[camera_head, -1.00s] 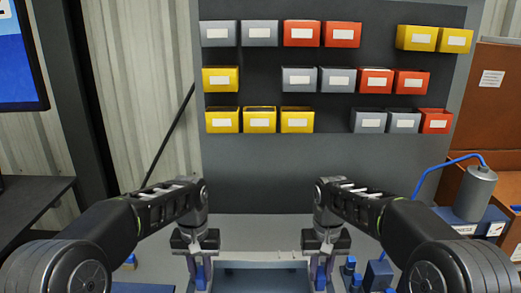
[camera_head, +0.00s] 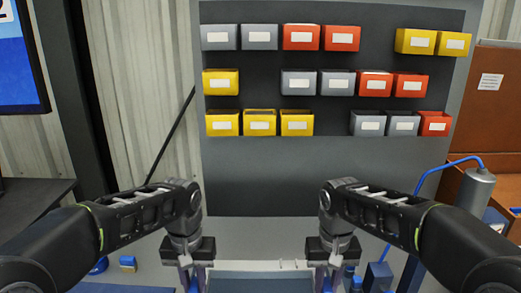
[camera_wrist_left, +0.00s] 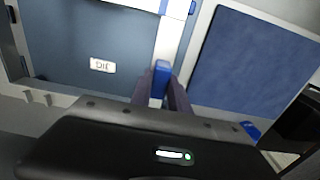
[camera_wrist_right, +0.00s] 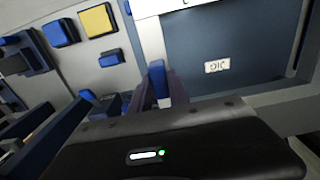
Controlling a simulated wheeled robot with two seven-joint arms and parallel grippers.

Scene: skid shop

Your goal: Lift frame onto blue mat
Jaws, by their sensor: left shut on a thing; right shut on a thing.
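My left gripper (camera_head: 194,280) and right gripper (camera_head: 327,280) point down at the bottom of the head view. The left jaws are shut on a blue handle (camera_wrist_left: 161,78) of the pale frame (camera_wrist_left: 172,32); the right jaws are shut on another blue handle (camera_wrist_right: 157,78) of the same frame (camera_wrist_right: 152,38). The dark blue-grey jig plate (camera_wrist_left: 88,50), labelled JIG, shows inside the frame's outline. The blue mat (camera_wrist_left: 252,58) lies beside it, to the right in the left wrist view. Most of the frame is cut off, and its height above the jig is unclear.
A dark panel with grey, red and yellow bins (camera_head: 259,123) stands behind the bench. A grey canister (camera_head: 476,187) with a blue hose is at right. Blue blocks and a yellow-topped block (camera_wrist_right: 97,20) lie beside the jig on the right-arm side.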

